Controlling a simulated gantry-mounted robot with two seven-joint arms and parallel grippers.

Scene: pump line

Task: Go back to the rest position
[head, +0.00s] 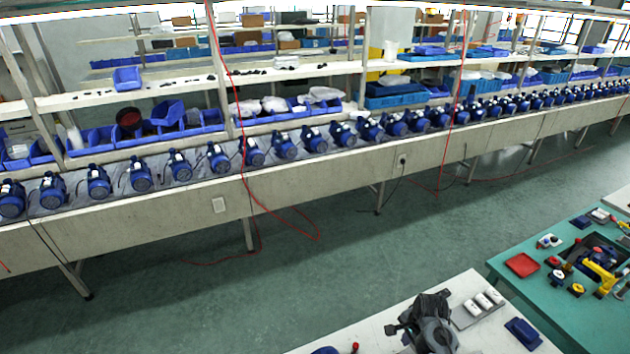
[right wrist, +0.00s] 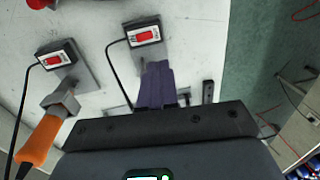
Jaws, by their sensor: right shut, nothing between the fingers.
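My right gripper (head: 391,331) shows at the bottom of the head view as a dark grey and black body over the white table (head: 462,290). Its narrow tip points left. In the right wrist view its purple-looking fingers (right wrist: 156,85) are together with nothing between them. They are above the white table top, close to its edge. Whether they touch anything beneath is hard to tell. My left gripper is not in view.
Two red-switch boxes (right wrist: 145,35) (right wrist: 56,59) and an orange-handled tool (right wrist: 42,140) lie near my right gripper. A blue tray (head: 523,333) is on the table's right. A green table (head: 510,268) stands right. Beyond the open floor (head: 330,265) runs the pump bench (head: 300,180).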

